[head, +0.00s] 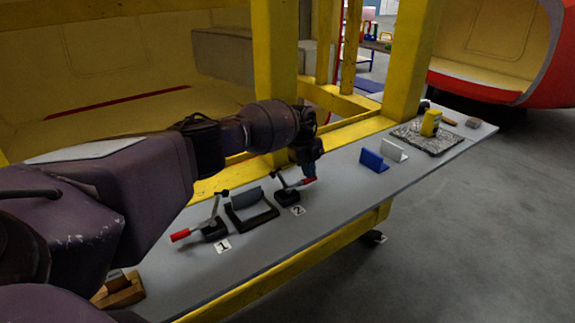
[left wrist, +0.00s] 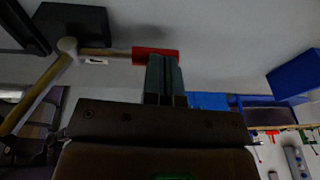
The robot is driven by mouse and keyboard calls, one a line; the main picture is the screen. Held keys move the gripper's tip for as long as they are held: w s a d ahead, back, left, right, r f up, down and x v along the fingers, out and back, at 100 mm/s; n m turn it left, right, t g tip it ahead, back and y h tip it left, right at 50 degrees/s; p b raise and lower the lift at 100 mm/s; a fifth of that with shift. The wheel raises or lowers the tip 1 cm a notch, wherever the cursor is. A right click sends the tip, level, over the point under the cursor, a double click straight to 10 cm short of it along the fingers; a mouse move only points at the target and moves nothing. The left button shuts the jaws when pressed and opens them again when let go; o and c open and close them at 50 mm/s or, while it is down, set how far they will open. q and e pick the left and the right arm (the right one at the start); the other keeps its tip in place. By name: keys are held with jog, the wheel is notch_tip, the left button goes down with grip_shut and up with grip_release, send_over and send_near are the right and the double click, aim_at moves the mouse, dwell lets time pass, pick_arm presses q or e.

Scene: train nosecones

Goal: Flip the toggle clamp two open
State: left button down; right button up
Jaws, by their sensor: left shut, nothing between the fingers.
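Toggle clamp two (head: 287,194) stands on the grey table behind the label "2", with a black base and a red-tipped handle (head: 309,180) pointing right and lying low. My left gripper (head: 309,171) hangs just above that red tip. In the left wrist view, the red grip (left wrist: 155,54) lies across the tips of my shut fingers (left wrist: 165,60); I cannot tell whether they touch it. Nothing shows between the fingers. Toggle clamp one (head: 213,228) stands to the left by label "1", its red handle pointing left. My right gripper is not in view.
A black-framed fixture with a grey piece (head: 252,210) sits between the clamps. Blue (head: 373,161) and white (head: 394,150) blocks stand to the right, before a patterned mat (head: 420,146) with a yellow object (head: 431,122). A yellow post (head: 275,60) rises behind my left arm.

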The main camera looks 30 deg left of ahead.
pick_arm(q)
jog(key=shift+d+f, duration=0.1)
jog(key=shift+f, duration=0.15)
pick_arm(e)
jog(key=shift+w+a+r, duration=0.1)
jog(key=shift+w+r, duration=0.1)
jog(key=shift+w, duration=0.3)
pick_arm(q)
jog(key=shift+r, duration=0.1)
